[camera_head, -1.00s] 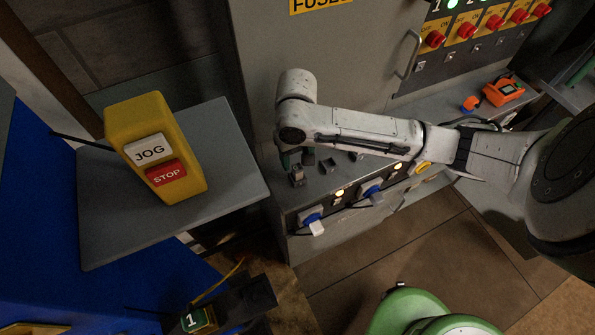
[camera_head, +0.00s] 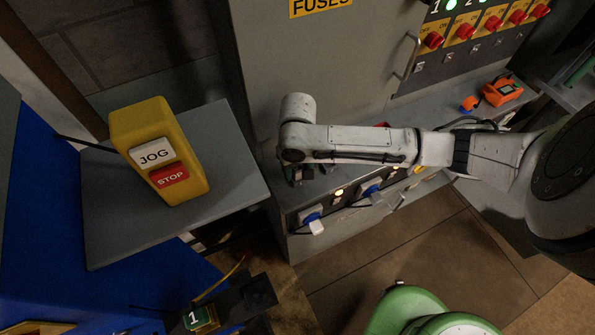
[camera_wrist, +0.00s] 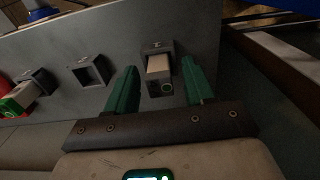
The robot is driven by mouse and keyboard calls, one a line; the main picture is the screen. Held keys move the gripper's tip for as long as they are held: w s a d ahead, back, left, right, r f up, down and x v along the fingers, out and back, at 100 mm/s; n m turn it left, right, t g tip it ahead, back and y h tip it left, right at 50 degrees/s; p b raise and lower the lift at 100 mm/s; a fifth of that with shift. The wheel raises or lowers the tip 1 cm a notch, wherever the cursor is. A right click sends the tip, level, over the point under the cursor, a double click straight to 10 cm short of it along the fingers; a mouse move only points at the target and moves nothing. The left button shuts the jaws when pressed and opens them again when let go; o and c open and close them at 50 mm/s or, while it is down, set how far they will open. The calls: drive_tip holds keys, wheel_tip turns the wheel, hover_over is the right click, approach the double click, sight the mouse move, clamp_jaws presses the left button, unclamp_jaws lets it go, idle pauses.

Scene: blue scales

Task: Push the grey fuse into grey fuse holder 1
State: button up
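In the wrist view, a fuse (camera_wrist: 159,66) with a pale body and a dark grey end with a small green ring sits in a grey holder (camera_wrist: 154,47), part of its body still showing outside. I cannot read a number on this holder. My gripper (camera_wrist: 158,72) is open, its two green fingers on either side of the fuse with a gap at each side. In the head view my gripper (camera_head: 298,172) is low over the left end of the fuse bench, mostly hidden by my arm, which also hides the holders.
The wrist view shows an empty square holder (camera_wrist: 92,71) to the left and another holder (camera_wrist: 36,80) beside a green-and-white fuse (camera_wrist: 17,101). In the head view, blue plugs (camera_head: 311,217) line the bench front, and a yellow JOG/STOP box (camera_head: 158,150) stands on the left shelf.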

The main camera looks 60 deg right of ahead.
clamp_jaws()
idle(0.3)
drive_tip(key=shift+r, duration=0.45)
wheel_tip(320, 180, up, 2)
drive_tip(key=shift+r, duration=0.2)
drive_tip(key=s+a+r+p, duration=0.1)
drive_tip(key=s+a+r, duration=0.6)
drive_tip(key=s, duration=0.5)
drive_tip(key=shift+a+r+p, duration=0.2)
drive_tip(key=shift+r+p, duration=0.1)
drive_tip(key=shift+r, duration=1.1)
